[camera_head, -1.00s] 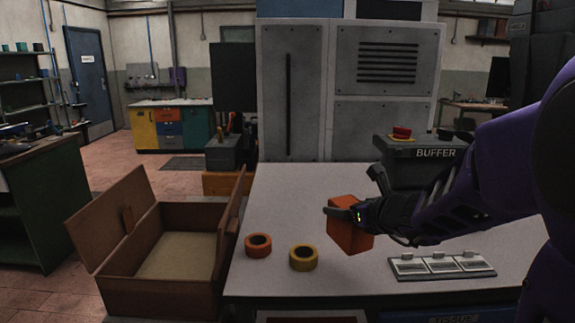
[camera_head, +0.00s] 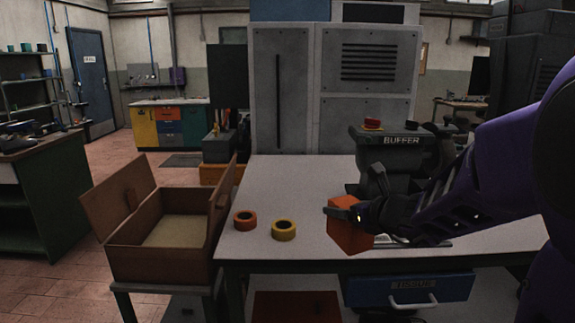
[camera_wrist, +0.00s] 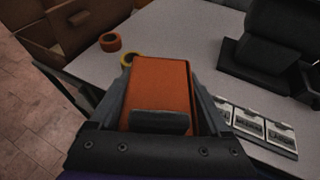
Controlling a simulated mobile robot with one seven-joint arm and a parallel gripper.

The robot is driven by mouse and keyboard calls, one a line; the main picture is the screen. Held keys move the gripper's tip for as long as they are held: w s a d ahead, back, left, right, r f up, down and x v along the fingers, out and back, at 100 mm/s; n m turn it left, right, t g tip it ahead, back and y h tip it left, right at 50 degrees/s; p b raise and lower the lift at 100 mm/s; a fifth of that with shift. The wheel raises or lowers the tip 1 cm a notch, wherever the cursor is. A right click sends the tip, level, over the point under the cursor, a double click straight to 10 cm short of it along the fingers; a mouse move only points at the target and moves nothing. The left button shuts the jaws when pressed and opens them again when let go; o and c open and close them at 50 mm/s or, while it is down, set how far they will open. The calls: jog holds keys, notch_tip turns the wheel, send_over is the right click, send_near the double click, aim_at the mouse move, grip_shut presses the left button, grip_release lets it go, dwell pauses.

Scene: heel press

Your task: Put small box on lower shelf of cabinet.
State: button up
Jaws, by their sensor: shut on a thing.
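The small box (camera_head: 349,236) is orange. My gripper (camera_head: 345,217) is shut on it and holds it at the front part of the table, right of the tape rolls; I cannot tell how high above the top it is. In the wrist view the small box (camera_wrist: 160,88) sits between the two fingers of my gripper (camera_wrist: 160,100). No shelf that I can name surely as the cabinet's lower shelf shows; a grey cabinet with panels (camera_head: 280,90) stands behind the table.
The table (camera_head: 290,185) carries an orange tape roll (camera_head: 245,220), a yellow tape roll (camera_head: 284,230) and a black buffer machine (camera_head: 400,155). An open wooden box (camera_head: 150,250) stands at left. A blue drawer (camera_head: 405,289) is under the table.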

jog(key=shift+s+d, duration=0.1)
jog(key=shift+s, duration=0.15)
jog(key=s+d+f+m+h, duration=0.1)
jog(key=s+f, duration=0.4)
jog(key=f, duration=0.5)
jog(key=shift+s+f+p, duration=0.25)
jog(key=shift+p, duration=0.15)
jog(key=shift+r, duration=0.1)
